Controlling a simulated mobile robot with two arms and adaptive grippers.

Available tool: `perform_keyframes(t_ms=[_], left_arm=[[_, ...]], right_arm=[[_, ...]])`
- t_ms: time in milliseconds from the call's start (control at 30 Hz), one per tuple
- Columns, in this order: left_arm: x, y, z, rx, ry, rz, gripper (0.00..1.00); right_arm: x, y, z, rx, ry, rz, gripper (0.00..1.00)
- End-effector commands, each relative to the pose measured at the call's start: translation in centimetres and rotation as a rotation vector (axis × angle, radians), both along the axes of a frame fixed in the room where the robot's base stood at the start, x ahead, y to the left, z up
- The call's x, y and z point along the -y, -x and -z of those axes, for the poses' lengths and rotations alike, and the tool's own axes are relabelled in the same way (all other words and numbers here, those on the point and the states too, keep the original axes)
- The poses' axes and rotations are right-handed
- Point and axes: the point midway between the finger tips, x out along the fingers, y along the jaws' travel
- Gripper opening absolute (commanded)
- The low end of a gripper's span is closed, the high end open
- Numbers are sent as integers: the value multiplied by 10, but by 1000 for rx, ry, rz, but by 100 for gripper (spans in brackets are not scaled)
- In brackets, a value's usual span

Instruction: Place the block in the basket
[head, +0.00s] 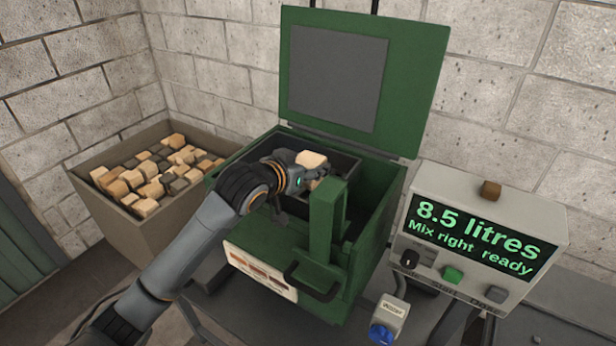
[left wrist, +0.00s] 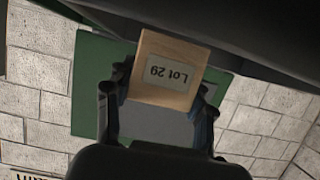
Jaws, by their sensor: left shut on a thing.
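My left gripper (head: 308,174) is shut on a pale wooden block (head: 311,159) and holds it over the opening of a green machine (head: 268,232). In the left wrist view, the block (left wrist: 166,96) sits between the two fingers and bears a label reading "Lot 29", upside down in the picture. A dark grey open container (head: 262,149) inside the green machine looks like the basket; my gripper hides part of it. I cannot tell how far the block is above its floor. My right gripper is in neither view.
The machine's green lid (head: 425,75) stands open behind. A green upright post (head: 325,225) rises close to the gripper. A brown bin (head: 150,235) of many blocks stands left. At right, a console (head: 480,275) reads "8.5 litres, Mix right, ready", with a small brown block (head: 490,190) on top.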

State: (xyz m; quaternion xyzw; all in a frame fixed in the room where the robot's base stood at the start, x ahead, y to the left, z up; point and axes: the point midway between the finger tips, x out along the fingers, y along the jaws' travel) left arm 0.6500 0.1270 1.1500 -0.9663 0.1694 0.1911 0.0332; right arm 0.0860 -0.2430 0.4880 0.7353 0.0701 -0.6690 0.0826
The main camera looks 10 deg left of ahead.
Motion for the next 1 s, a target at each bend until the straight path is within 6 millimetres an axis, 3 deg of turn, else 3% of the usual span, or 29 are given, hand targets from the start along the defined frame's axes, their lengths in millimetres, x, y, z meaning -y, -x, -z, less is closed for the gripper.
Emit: perform_keyframes(t_ms=[167,400,533,767,800,900,1000], left_arm=[[0,0,17,-2,-1,0,21],[0,0,47,0,0,0,21],[0,0,48,3,0,0,21],[0,0,51,1,-1,0,21],[0,0,51,1,-1,0,58],[0,0,51,1,-1,0,77],[0,0,51,1,-1,0,77]], right_arm=[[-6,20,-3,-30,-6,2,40],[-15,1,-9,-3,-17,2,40],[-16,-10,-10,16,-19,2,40],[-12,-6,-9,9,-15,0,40],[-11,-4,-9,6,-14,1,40],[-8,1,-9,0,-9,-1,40],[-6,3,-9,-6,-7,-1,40]])
